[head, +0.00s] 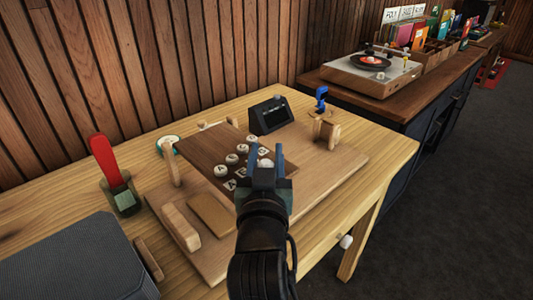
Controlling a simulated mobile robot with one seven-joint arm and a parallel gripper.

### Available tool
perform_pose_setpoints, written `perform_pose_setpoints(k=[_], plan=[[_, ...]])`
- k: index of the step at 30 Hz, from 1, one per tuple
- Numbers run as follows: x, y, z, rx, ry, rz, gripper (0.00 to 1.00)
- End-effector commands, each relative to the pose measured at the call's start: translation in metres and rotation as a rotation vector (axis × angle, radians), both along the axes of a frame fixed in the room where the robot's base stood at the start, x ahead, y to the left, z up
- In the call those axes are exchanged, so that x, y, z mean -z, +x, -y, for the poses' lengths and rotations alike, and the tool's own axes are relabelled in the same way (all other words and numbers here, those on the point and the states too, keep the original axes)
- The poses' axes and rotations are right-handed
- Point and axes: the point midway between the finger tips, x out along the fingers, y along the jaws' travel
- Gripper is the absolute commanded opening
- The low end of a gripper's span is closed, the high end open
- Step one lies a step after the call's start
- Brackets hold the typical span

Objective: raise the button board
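The button board (202,148) is a dark brown panel with several round white buttons on it. It lies on a light wooden base (330,165) on the table, and I cannot tell whether it is tilted. My gripper (266,152) reaches in from the bottom, over the board's right part. Its two blue fingers stand apart, with white buttons showing between and beside them. I see nothing held. My gripper and arm hide the board's near right part, and I cannot tell whether the fingertips touch it.
Wooden posts (180,226) stand on the base. A small black display (269,115) and a blue clamp-like piece (321,98) are behind. A red-handled tool (106,160) and grey box (75,262) are left. A turntable (370,72) sits on the back counter.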

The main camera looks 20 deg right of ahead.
Motion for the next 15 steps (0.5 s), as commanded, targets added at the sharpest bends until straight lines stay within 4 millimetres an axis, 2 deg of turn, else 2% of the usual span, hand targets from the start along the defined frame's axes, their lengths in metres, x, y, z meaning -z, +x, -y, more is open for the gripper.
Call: perform_pose_setpoints(k=[1,6,15], plan=[[0.0000,-0.0001,0.0000,0.000,0.000,0.000,0.27],[0.0000,-0.0002,0.0000,0.000,0.000,0.000,0.00],[0.0001,-0.0003,-0.0001,0.000,0.000,0.000,0.00]])
